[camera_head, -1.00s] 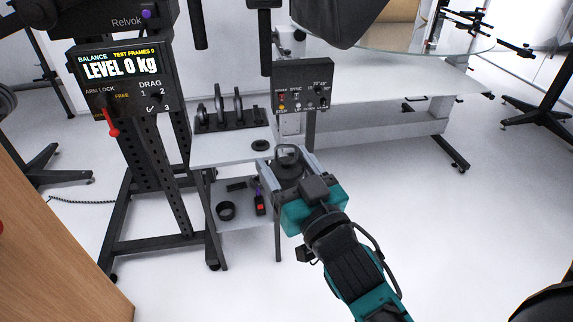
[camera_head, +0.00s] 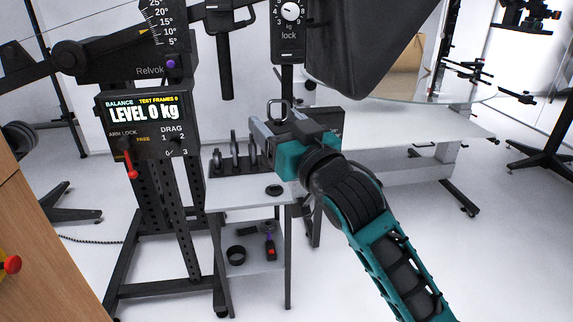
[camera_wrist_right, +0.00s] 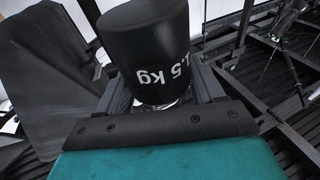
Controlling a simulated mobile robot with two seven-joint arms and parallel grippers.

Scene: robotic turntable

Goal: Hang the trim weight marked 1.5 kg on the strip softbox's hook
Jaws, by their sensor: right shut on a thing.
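The black trim weight marked 1.5 kg (camera_wrist_right: 150,45) is between the jaws of my right gripper, with its marking upside down in the right wrist view. My right gripper (camera_head: 270,127) is shut on it and holds it raised in front of the balance stand. The weight's metal loop (camera_head: 277,102) stands up above the jaws in the head view. The dark softbox (camera_head: 375,50) hangs above and to the right of the gripper; it also shows at the left of the right wrist view (camera_wrist_right: 48,85). I cannot make out its hook. My left gripper is not in view.
The balance panel (camera_head: 145,125) reads LEVEL 0 kg. A dial marked lock (camera_head: 290,13) is above the gripper. A small side table (camera_head: 235,195) below bears a rack of weights (camera_head: 235,165) and a black disc (camera_head: 274,190). A glass turntable (camera_head: 405,87) is behind.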

